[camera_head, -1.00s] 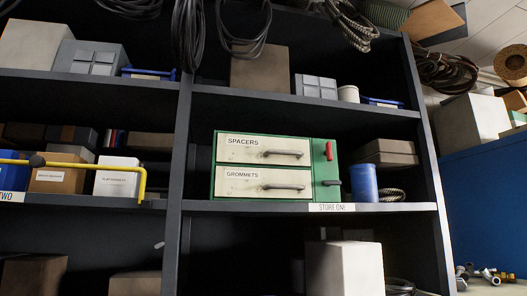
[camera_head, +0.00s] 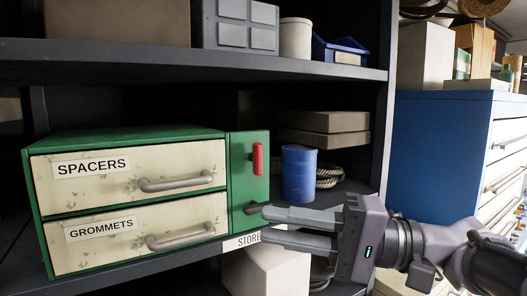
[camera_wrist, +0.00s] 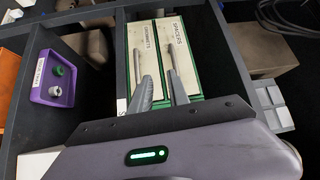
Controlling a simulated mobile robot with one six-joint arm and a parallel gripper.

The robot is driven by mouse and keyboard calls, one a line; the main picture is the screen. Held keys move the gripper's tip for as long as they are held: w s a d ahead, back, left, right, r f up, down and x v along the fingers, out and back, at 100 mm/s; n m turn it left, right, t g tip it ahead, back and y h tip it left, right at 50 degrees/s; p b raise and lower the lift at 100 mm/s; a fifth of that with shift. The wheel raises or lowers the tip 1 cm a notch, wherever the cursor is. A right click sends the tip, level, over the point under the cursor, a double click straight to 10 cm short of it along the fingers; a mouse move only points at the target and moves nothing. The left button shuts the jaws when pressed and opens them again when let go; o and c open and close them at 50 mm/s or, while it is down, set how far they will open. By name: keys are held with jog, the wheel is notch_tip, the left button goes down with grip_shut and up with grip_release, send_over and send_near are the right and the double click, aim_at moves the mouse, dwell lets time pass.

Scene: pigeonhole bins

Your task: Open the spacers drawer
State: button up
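The green cabinet (camera_head: 125,139) stands on the shelf with two cream drawers, both shut. The upper, labelled SPACERS (camera_head: 125,185), has a grey bar handle (camera_head: 176,183). The lower, labelled GROMMETS (camera_head: 120,243), has a like handle (camera_head: 180,236). The right side panel carries an upright red handle (camera_head: 257,159) and a dark knob (camera_head: 254,208). My gripper (camera_head: 266,224) is open and empty, its fingertips near the knob; I cannot tell whether they touch it. In the wrist view the SPACERS drawer (camera_wrist: 176,28) is right of the GROMMETS drawer; my fingers overlap the cabinet's near end.
A blue cylinder (camera_head: 299,174) and a coil stand right of the cabinet, before stacked brown boxes (camera_head: 322,132). An upper shelf (camera_head: 130,66) is above. A blue drawer unit (camera_head: 440,150) stands at right. A purple bin (camera_wrist: 53,85) shows in the wrist view.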

notch_tip(320, 180, up, 2)
jog(key=w+d+r, duration=0.1)
jog(key=p, duration=0.2)
send_near(180, 186)
jog(key=p+x, duration=0.3)
jog(key=x, duration=0.6)
jog(key=shift+a+r, duration=0.1)
jog(key=shift+a, duration=0.25)
jog(key=shift+w+a+t+p, duration=0.3)
jog(key=shift+a+p, duration=0.05)
jog(key=shift+a, duration=0.2)
jog(key=shift+s, duration=0.1)
grip_shut()
